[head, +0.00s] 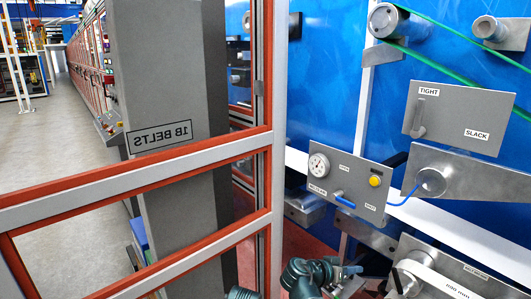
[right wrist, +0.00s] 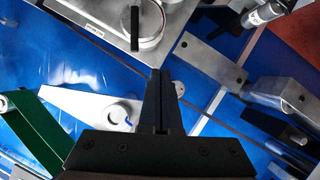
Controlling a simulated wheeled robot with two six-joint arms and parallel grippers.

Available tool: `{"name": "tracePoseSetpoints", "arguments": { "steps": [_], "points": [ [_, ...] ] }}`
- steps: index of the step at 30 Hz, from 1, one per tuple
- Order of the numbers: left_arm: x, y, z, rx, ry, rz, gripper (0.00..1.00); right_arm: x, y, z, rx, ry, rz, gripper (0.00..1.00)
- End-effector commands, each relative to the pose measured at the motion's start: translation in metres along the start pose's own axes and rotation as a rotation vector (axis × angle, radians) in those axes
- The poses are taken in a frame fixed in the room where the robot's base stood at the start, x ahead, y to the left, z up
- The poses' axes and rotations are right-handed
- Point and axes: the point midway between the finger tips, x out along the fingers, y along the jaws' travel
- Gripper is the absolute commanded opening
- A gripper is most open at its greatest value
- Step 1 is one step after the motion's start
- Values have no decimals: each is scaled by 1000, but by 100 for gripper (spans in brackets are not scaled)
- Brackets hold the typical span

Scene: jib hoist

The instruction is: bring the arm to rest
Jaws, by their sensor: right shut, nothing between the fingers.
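My right arm (head: 308,277) shows at the bottom of the head view, low in front of the blue machine. Its dark gripper is small and partly hidden there. In the right wrist view my right gripper (right wrist: 160,78) has its two black fingers together, with nothing between them. The fingers point toward the blue machine panel (right wrist: 75,45) and its grey metal parts; I cannot tell the exact gap to them. My left gripper is not in view.
An orange-and-grey framed guard (head: 130,187) stands at the left, with a grey "1B BELTS" post behind it. A gauge panel (head: 346,182) with a blue lever and yellow button, and a TIGHT/SLACK plate (head: 455,118), are on the machine. Open floor (head: 50,130) lies far left.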

Motion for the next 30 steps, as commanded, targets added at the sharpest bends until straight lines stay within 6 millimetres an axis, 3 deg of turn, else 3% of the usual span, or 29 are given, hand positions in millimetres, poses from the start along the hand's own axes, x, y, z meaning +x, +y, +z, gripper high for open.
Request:
{"name": "tracePoseSetpoints", "arguments": {
  "steps": [1,6,10,15,23,30],
  "points": [
    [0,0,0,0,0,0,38,5,3,25,-53,-105,-33,0],
    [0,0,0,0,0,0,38,0,-5,100,-245,-422,-235,0],
    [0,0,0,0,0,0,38,-16,-14,136,-350,-573,-409,0],
    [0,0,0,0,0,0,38,-40,-23,163,-437,-684,-605,0],
    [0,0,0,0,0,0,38,-76,-33,184,-521,-768,-884,0],
    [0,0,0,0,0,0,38,-123,-46,200,-673,-743,-898,0]
  ]
}}
